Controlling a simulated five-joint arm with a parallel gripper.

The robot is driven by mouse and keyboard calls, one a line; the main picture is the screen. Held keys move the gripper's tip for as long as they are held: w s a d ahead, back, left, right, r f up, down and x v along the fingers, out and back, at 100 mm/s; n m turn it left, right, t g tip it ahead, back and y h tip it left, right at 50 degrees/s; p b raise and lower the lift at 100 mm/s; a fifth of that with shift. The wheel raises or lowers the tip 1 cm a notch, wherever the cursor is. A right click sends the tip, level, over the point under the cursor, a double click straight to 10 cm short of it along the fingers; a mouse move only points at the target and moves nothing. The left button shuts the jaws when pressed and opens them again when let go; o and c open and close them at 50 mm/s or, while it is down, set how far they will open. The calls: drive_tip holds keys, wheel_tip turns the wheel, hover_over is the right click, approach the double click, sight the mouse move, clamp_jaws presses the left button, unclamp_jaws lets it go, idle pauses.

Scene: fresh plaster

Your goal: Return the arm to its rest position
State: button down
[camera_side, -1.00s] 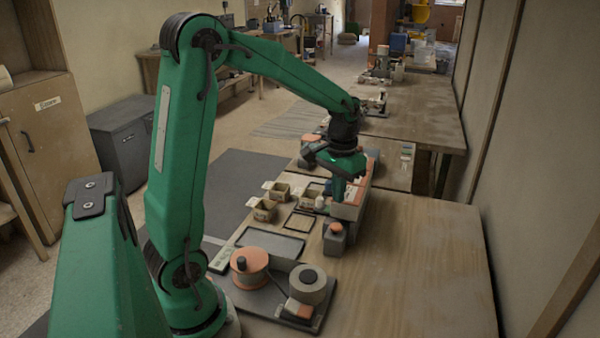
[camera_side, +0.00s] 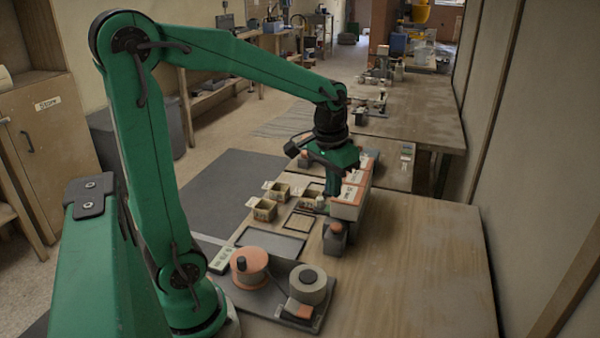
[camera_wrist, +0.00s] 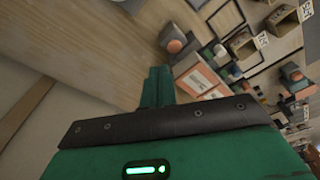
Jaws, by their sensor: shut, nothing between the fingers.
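My gripper (camera_side: 332,186) is green with a dark wrist joint above it. In the side view it points down above the far part of the wooden table (camera_side: 430,265), close to an orange-and-white box (camera_side: 349,203). Its fingers are together with nothing between them. In the wrist view the green fingers (camera_wrist: 158,85) stand side by side, with the orange-and-white box (camera_wrist: 196,76) just to their right. Whether the fingertips touch anything is unclear.
Small labelled bins (camera_side: 264,209), a dark tray (camera_side: 270,243) and a lidded grey jar (camera_side: 335,238) stand near the gripper. A board with two round spools (camera_side: 308,284) lies closer to the camera. The table's right side is clear.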

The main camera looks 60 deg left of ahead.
drive_tip(key=s+d+r+m+t, duration=0.1)
drive_tip(key=s+d+r+t, duration=0.1)
drive_tip(key=s, duration=0.3)
drive_tip(key=s+d+r+m+t, duration=0.1)
drive_tip(key=s+d+r+t, duration=0.1)
drive_tip(key=s+d, duration=0.2)
drive_tip(key=shift+s+d, duration=0.35)
drive_tip(key=shift+s, duration=0.95)
